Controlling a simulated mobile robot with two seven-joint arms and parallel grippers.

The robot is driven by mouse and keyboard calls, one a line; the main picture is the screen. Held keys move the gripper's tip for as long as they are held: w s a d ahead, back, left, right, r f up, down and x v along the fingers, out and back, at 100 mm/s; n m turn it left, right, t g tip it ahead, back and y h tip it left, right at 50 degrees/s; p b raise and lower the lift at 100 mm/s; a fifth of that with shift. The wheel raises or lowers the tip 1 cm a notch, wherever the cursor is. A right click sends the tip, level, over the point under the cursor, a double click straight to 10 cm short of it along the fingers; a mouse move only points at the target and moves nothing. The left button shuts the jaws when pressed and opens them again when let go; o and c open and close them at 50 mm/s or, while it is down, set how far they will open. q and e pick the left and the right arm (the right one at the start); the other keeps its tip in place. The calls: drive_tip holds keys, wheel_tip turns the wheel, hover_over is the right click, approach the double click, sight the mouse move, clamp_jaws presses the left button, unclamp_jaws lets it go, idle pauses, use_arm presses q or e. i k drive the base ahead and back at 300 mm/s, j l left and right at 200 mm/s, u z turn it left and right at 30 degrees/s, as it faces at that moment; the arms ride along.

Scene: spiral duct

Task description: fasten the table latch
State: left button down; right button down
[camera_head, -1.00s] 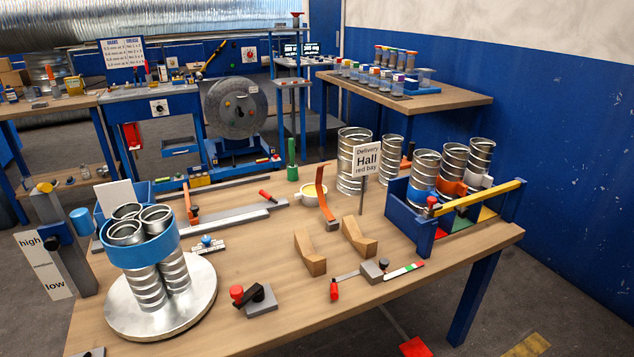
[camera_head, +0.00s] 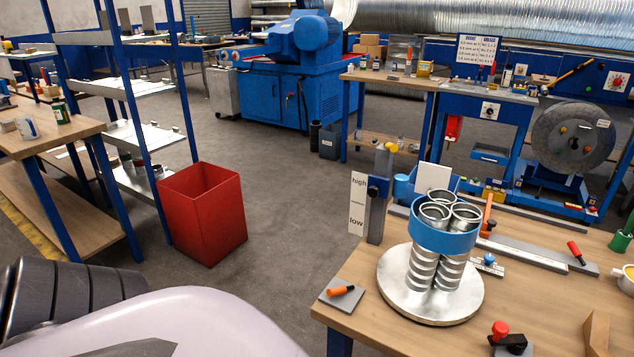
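On the wooden workbench (camera_head: 372,322), an orange-handled fitting (camera_head: 341,291) lies on a small grey plate at the near left corner. A red-knobbed black lever on a grey block (camera_head: 500,335) sits near the bottom edge of the view. I cannot tell which of these is the table latch, or whether either is fastened. Neither gripper is in view. Part of my own body fills the bottom left.
A round metal turntable (camera_head: 399,277) on the bench bears metal duct tubes in a blue ring (camera_head: 443,236). A red bin (camera_head: 203,213) and a blue-framed shelf stand left. Open floor lies between bin and bench.

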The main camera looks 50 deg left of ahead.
sight(341, 289)
drive_tip(key=u, duration=1.25)
